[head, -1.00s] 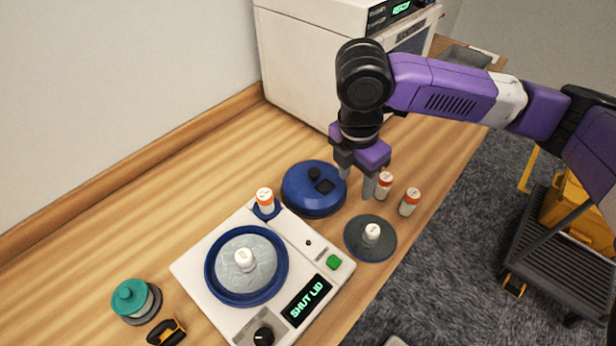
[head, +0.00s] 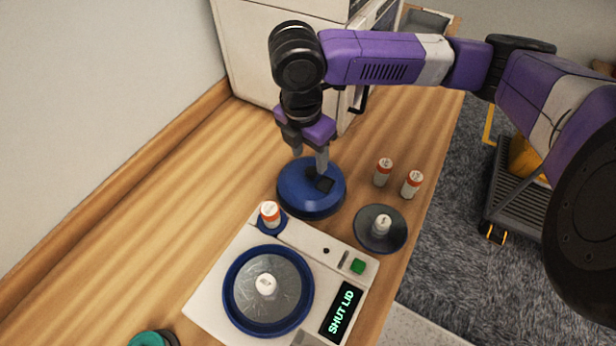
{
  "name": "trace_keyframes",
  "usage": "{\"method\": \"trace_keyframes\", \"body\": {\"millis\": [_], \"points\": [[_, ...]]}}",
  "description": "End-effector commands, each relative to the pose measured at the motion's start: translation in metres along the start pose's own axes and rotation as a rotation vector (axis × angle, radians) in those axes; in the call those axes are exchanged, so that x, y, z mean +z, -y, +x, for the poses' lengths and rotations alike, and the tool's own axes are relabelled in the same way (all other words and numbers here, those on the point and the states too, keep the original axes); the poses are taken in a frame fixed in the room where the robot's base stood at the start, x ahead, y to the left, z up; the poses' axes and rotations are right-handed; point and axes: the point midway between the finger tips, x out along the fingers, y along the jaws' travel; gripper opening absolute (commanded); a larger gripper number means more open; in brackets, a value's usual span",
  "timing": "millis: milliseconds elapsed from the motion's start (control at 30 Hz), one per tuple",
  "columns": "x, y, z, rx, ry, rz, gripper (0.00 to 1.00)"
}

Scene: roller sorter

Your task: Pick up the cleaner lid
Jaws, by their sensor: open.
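The cleaner lid looks to be the round blue lid (head: 300,201) lying on the wooden counter, with black parts on its top. My gripper (head: 310,161) points down over the lid's far part, open, with nothing between its fingers. The right finger overlaps the black parts in the picture and hides some of them. I cannot tell whether the fingers touch the lid. The white machine (head: 212,302) stands in front of it, with an open blue-rimmed round bowl (head: 231,290) and a display reading "SHUT LID" (head: 341,312).
Two more vials (head: 383,172) (head: 412,184) stand to the right. A dark round dish (head: 366,236) holds a white-capped piece. A white cabinet (head: 262,62) stands behind. The counter left of the lid is clear.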

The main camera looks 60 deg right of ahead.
Motion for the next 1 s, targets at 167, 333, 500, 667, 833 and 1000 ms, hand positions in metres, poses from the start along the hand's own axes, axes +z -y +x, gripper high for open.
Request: {"method": "trace_keyframes", "body": {"millis": [167, 333, 500, 667, 833, 1000], "points": [[-0.001, 0.002, 0.019, -0.003, -0.001, 0.001, 0.52], [-0.001, 0.003, 0.044, -0.002, -0.001, 0.002, 0.52], [-0.002, 0.002, 0.054, -0.001, 0.0, 0.0, 0.52], [-0.002, 0.002, 0.054, 0.0, 0.0, 0.0, 0.52], [-0.002, 0.002, 0.054, 0.0, 0.0, 0.0, 0.25], [-0.002, 0.002, 0.054, 0.0, 0.0, 0.0, 0.0]]}}
